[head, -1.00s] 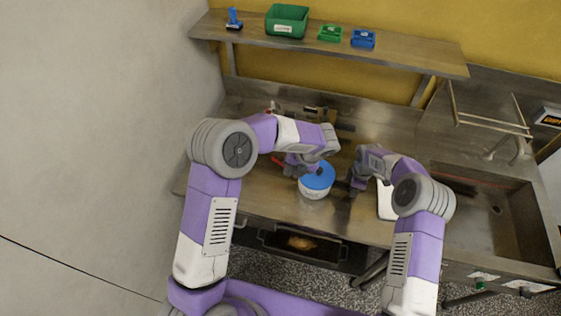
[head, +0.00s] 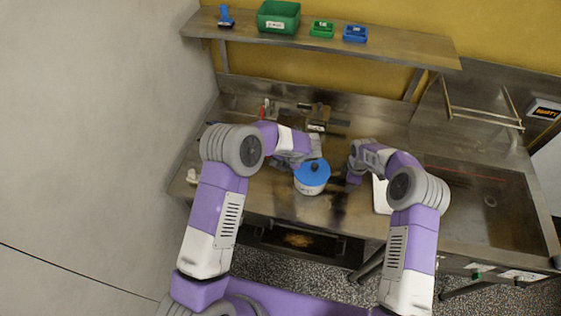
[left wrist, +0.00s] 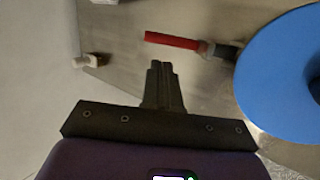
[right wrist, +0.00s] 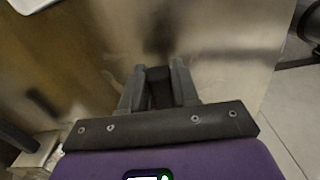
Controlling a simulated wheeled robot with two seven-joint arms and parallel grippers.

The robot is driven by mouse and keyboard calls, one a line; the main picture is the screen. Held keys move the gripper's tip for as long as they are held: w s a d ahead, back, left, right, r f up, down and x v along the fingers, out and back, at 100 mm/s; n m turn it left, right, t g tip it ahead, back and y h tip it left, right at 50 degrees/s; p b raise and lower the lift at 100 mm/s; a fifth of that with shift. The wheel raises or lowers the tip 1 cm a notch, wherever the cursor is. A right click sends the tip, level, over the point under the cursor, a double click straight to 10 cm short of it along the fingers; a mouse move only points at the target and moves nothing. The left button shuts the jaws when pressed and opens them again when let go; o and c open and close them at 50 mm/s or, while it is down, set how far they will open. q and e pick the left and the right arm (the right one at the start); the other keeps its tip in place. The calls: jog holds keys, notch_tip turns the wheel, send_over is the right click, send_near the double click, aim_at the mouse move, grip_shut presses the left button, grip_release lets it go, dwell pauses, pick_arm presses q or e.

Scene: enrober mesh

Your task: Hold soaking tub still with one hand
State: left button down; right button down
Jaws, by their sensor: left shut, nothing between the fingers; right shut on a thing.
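The soaking tub is most likely the white round tub (head: 309,189) with a blue lid (head: 312,170) and dark knob, standing upright on the steel counter. The lid also shows at the right of the left wrist view (left wrist: 275,85). My left gripper (left wrist: 163,70) is shut and empty, left of the lid and apart from it in that view. My right gripper (right wrist: 158,75) is to the right of the tub in the head view. Its fingers are shut on a small dark thing (right wrist: 158,95) that I cannot identify. The tub does not show in the right wrist view.
A red-handled tool (left wrist: 172,40) lies near the lid in the left wrist view. A white flat item (head: 381,196) lies right of the tub. A sink (head: 480,200) is at the right. A shelf (head: 390,42) with green and blue bins hangs above the back.

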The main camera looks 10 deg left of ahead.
pick_arm(q)
jog(key=shift+w+a+f, duration=0.15)
jog(key=shift+w+f, duration=0.1)
jog(key=shift+w, duration=0.2)
jog(key=shift+w+a+f, duration=0.1)
jog(key=shift+w+f, duration=0.1)
jog(key=shift+w, duration=0.2)
jog(key=shift+a+f, duration=0.55)
jog(key=shift+a, duration=0.1)
jog(key=shift+r, duration=0.15)
jog(key=s+d+r, duration=0.2)
jog(key=r, duration=0.4)
jog(key=s+d+r, duration=0.3)
jog(key=r, duration=0.3)
jog(key=shift+s, duration=0.25)
